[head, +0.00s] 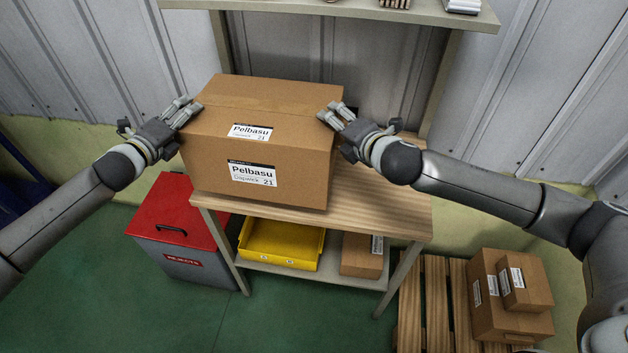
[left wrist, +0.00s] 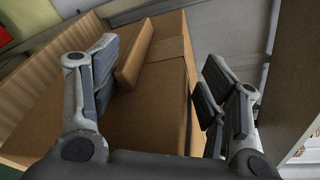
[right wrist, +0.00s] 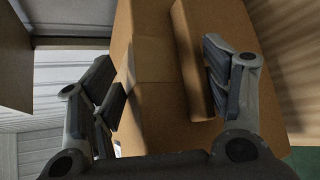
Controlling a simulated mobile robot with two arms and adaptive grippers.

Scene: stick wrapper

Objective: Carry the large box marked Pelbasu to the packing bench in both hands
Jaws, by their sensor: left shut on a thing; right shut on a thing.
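The large brown box marked Pelbasu (head: 290,190) is upright over the left part of the wooden bench (head: 390,205), its labels facing me. Its lower front edge lies close to the bench's front edge; I cannot tell for sure whether it rests on the top or is slightly above it. My left gripper (head: 188,110) is shut on the box's left side, near the top. My right gripper (head: 334,114) is shut on its right side, near the top. The box also fills much of the left wrist view (left wrist: 150,110) and the right wrist view (right wrist: 160,110).
A red-lidded Rejects bin (head: 170,215) stands left of the bench. A yellow tray (head: 282,245) and a small box (head: 361,257) are on its lower shelf. Small boxes (head: 495,320) sit on a pallet (head: 436,305) at right. An upper shelf (head: 420,14) hangs behind. Bare bench top shows right of the box.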

